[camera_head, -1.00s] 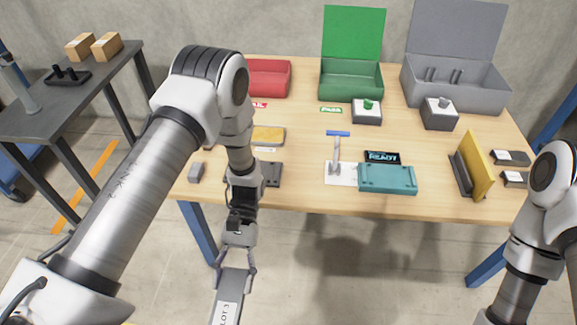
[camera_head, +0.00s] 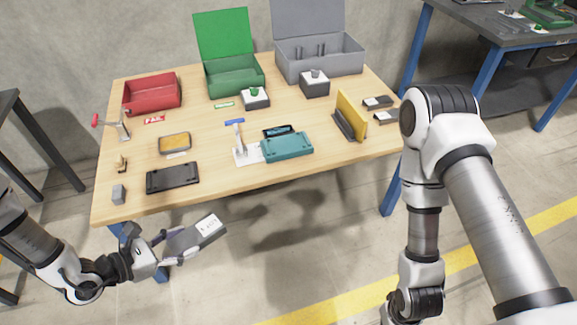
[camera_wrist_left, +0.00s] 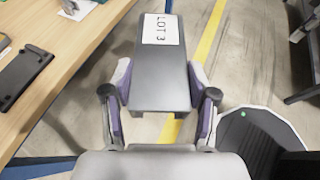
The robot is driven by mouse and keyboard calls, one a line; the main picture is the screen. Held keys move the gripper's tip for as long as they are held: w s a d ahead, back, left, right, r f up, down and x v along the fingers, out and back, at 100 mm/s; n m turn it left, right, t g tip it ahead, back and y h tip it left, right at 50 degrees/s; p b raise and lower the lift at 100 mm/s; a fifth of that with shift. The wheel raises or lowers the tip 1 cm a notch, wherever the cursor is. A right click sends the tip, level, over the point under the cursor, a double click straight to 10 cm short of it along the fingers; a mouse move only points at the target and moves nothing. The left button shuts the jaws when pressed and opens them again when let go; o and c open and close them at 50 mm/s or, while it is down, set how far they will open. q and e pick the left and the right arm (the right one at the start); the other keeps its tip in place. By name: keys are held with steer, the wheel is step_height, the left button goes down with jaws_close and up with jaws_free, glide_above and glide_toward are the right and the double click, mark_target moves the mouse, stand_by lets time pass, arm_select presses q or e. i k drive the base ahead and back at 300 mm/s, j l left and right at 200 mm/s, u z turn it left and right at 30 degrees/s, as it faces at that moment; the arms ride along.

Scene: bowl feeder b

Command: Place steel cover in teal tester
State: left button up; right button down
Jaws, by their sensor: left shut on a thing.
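The steel cover, a grey box-like part (camera_head: 197,234) with a white "LOT 3" label, is held in my left gripper (camera_head: 172,248). It is in the air in front of the table's near edge, over the floor. In the left wrist view, the two fingers (camera_wrist_left: 161,100) press on both sides of the cover (camera_wrist_left: 162,75). The teal tester (camera_head: 287,147) sits on the table near the front edge, right of centre, well away from the held cover. My right arm comes down at the right; its gripper is out of the picture.
Floor in front of the table is clear.

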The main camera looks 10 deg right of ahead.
mark_target(286, 143)
steer(key=k+u, duration=0.2)
steer(key=u, duration=0.25)
steer(key=k+u, duration=0.25)
steer(key=u, duration=0.15)
steer(key=k+j+u, duration=0.1)
steer(key=u, duration=0.35)
steer(key=i+l, duration=0.1)
steer(key=l, duration=1.8)
steer(key=i+l, duration=0.15)
steer(key=l, duration=0.85)
steer(key=i+l, duration=0.1)
steer(key=l, duration=1.8)
steer(key=i, duration=0.05)
